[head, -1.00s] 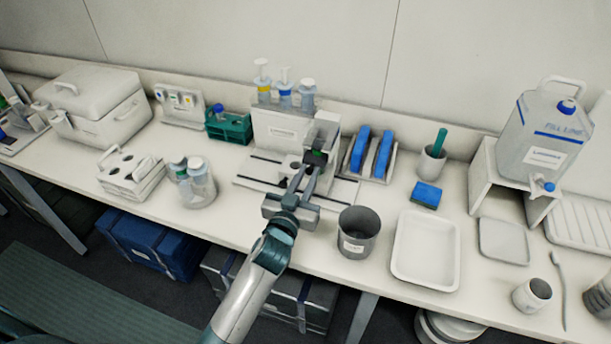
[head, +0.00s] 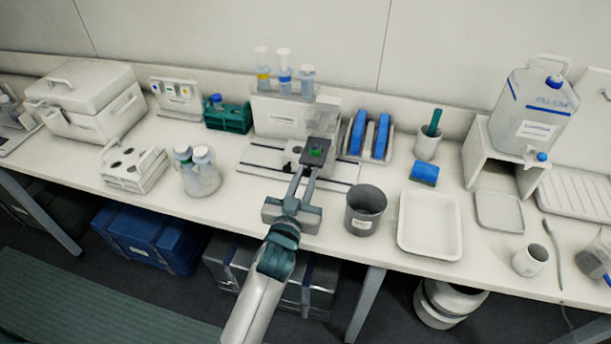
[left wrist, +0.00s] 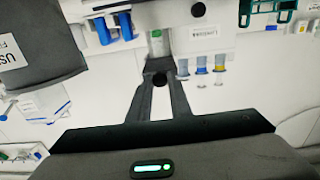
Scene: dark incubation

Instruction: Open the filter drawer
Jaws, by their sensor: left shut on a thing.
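The white filter unit (head: 284,121) stands at the middle back of the bench, with a label on its front. A dark drawer (head: 320,143) with a green piece in it sticks out toward me from the unit's right part. My left gripper (head: 308,170) reaches in from the front, its fingers shut on the drawer's front end. The left wrist view shows the two fingertips (left wrist: 158,78) closed around a dark knob below the pale green piece (left wrist: 156,40). The fingers hide most of the knob. My right gripper is not in view.
Bottles with coloured bands (head: 285,75) stand on the unit. A grey beaker (head: 365,212) stands close right of my left gripper. Blue blocks in a rack (head: 370,137) are right of the unit; capped bottles (head: 198,174) are left.

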